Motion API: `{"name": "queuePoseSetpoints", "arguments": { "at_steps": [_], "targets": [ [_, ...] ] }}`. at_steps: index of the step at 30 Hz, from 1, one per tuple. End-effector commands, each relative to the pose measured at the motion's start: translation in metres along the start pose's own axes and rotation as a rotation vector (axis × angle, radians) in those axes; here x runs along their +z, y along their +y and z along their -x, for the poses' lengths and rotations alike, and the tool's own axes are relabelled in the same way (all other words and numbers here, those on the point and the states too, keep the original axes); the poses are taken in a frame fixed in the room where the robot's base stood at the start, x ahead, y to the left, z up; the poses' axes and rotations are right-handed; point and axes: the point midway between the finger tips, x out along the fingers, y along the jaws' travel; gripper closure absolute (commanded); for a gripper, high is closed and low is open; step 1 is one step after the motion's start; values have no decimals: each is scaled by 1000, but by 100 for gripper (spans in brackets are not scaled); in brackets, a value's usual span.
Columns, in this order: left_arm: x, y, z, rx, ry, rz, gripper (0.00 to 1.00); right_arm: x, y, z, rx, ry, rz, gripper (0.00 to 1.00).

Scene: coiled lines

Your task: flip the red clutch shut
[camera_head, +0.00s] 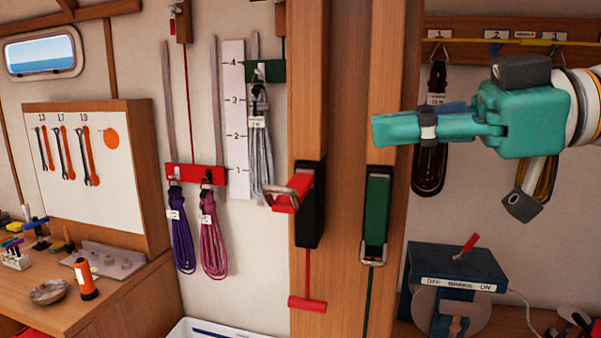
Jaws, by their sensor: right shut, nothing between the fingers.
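The red clutch (306,205) is mounted on the wooden post. Its red lever stands out from the dark body toward the left, with a metal loop at its end. The green clutch (377,215) is on the post to its right, its lever lying flat and pointing down. My right gripper (377,130) is teal, comes in from the right and is shut with nothing in it. Its tips point left, in front of the post, higher than and right of the red clutch, and appear apart from both clutches. My left gripper is not in view.
A red line runs down from the red clutch to a red bar (308,303). Purple (181,240) and magenta (212,240) coils hang from a red rack at left. A brake box (455,270) stands lower right. The space before the red lever looks clear.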

Motion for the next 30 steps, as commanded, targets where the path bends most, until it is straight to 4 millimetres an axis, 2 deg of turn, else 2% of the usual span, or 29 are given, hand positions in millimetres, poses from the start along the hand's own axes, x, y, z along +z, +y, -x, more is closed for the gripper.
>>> {"name": "queuePoseSetpoints", "arguments": {
  "at_steps": [4, 8, 18, 19, 22, 30],
  "targets": [
    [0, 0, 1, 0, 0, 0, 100, 0, -1, -12, -2, -1, 0, 100],
    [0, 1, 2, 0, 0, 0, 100, -1, -1, -33, -4, -1, 0, 100],
    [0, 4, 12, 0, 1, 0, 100, -1, -1, -102, -3, -3, 0, 100],
    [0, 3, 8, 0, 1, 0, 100, 9, 0, -100, 2, -4, -2, 100],
    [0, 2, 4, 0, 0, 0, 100, 24, 0, -102, 4, -3, -3, 100],
    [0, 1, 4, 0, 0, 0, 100, 39, 0, -106, 3, -2, 0, 100]
  ]
}}
